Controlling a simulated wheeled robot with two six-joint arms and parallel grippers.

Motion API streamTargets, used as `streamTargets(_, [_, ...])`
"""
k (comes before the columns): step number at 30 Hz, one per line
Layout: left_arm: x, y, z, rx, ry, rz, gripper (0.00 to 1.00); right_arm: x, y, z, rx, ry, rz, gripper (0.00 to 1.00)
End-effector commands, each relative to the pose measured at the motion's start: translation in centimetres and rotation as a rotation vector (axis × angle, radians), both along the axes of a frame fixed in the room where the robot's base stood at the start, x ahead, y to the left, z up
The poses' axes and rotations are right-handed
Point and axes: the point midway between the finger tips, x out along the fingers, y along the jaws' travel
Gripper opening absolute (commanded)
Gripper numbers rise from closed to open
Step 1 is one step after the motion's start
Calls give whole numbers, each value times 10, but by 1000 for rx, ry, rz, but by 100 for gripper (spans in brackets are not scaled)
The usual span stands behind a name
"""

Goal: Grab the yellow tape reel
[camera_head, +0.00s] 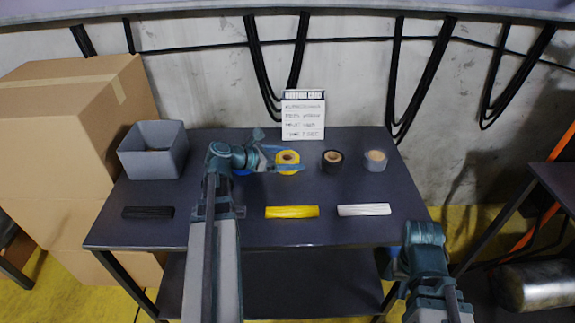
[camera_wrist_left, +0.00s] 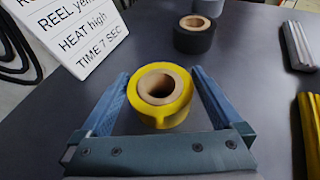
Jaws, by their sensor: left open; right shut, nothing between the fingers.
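The yellow tape reel (camera_head: 288,160) stands on the dark table, in front of the card. In the left wrist view the reel (camera_wrist_left: 160,97) sits between the two blue fingers, with its brown core facing up. My left gripper (camera_head: 277,158) is open, with a finger on either side of the reel; I see small gaps between them. My right gripper (camera_head: 393,258) is shut and empty, low by the table's front right edge; its fingers are partly hard to make out.
A black reel (camera_head: 332,161) and a grey reel (camera_head: 375,160) stand to the right. A blue item (camera_head: 242,172) is mostly hidden behind my left gripper. A white card (camera_head: 303,115) stands behind. Black, yellow (camera_head: 292,212) and white strips lie in front. A grey bin (camera_head: 153,150) is at left.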

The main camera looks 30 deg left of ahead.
Motion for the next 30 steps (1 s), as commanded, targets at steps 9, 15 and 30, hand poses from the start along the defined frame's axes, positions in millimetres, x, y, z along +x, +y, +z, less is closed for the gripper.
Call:
streamTargets(9, [22,-14,-12,1,0,0,100,0,0,-12,0,0,0,0])
streamTargets(15, [21,-13,-11,1,0,0,82,0,0,-11,0,0,0,0])
streamTargets(30, [21,-13,-11,1,0,0,23,0,0,-11,0,0,0,0])
